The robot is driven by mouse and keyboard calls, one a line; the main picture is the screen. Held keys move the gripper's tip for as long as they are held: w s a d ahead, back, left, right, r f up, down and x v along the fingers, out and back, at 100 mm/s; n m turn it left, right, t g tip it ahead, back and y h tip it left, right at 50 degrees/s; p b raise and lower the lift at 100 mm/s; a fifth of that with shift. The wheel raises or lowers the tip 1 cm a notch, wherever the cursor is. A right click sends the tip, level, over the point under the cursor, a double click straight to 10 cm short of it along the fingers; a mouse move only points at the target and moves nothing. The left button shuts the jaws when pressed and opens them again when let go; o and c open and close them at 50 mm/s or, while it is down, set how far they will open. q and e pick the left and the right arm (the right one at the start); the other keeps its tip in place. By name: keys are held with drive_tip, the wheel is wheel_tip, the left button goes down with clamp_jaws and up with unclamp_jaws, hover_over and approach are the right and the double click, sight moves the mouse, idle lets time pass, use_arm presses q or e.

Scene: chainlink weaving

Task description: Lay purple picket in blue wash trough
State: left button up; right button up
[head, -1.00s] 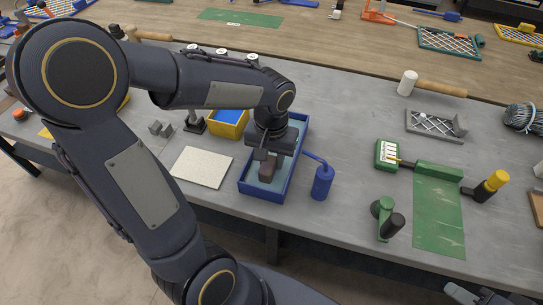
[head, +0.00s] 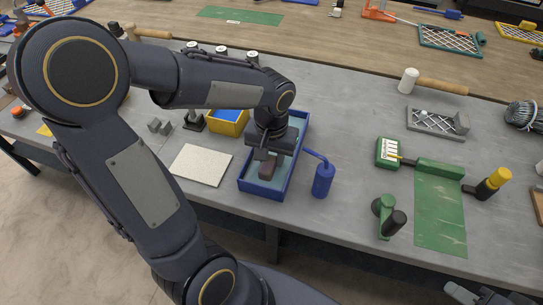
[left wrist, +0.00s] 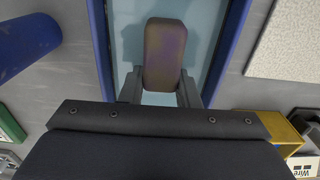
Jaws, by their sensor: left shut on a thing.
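The purple picket (head: 268,168) is a short, rounded, brownish-purple block. It also shows in the left wrist view (left wrist: 165,52), between the finger tips. My left gripper (head: 266,156) points down and is shut on it. The blue wash trough (head: 262,193) is a long open tray with blue walls and a pale blue inside. The gripper and picket are within its outline, and the left wrist view shows a trough wall (left wrist: 222,50) on either side. Whether the picket touches the floor I cannot tell. A grey piece (head: 470,294) at the bottom right looks like my right gripper; its jaws are unclear.
A blue cylinder with a bent arm (head: 323,181) stands close right of the trough. A pale square plate (head: 201,166) lies to its left, and a yellow bin (head: 229,123) stands behind that. A green mat (head: 440,215) and green tools lie further right.

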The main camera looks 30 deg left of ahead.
use_arm(q)
drive_tip(key=shift+f, duration=0.2)
drive_tip(key=o, duration=1.1)
drive_tip(key=shift+r, duration=0.1)
wheel_tip(320, 180, up, 8)
drive_tip(key=shift+f+p, duration=0.15)
drive_tip(key=shift+p, duration=0.2)
drive_tip(key=shift+s, duration=0.1)
drive_tip(key=s+d+t+h, duration=0.1)
drive_tip(key=s+t+h, duration=0.1)
drive_tip(key=s, duration=0.4)
drive_tip(key=s+d+r+m+t+h+p, duration=0.1)
drive_tip(key=s+d+t, duration=0.1)
drive_tip(key=s, duration=0.4)
drive_tip(key=shift+s+r+t+h, duration=0.25)
drive_tip(key=shift+t+h, duration=0.15)
drive_tip(key=shift+t, duration=0.4)
